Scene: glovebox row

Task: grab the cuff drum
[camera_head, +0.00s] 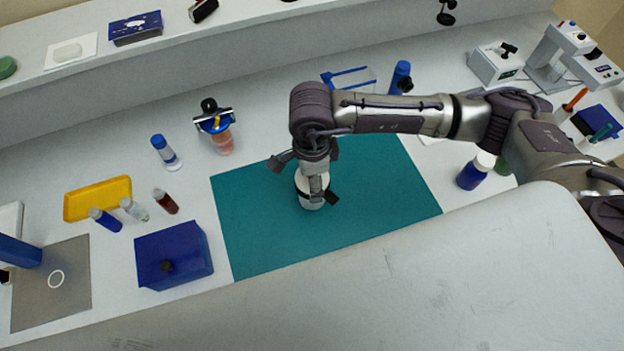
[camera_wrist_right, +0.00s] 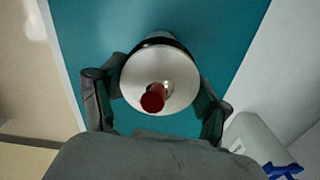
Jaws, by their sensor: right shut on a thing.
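The cuff drum (camera_head: 311,203) is a pale round body on the teal mat (camera_head: 370,215), partly hidden under my right gripper (camera_head: 308,180). In the right wrist view the drum (camera_wrist_right: 150,68) shows from above as a pale disc with a dark red knob near its middle. The fingers of my right gripper (camera_wrist_right: 160,85) lie against both sides of it, shut on it. I cannot tell whether the drum touches the mat. My left gripper is not in view.
A blue box (camera_head: 172,255), a yellow tray (camera_head: 97,198) and several small bottles stand left of the mat. A blue bottle with a white cap (camera_head: 475,172) stands to the right. A pale raised surface (camera_head: 480,270) fills the front. The mat around the drum is clear.

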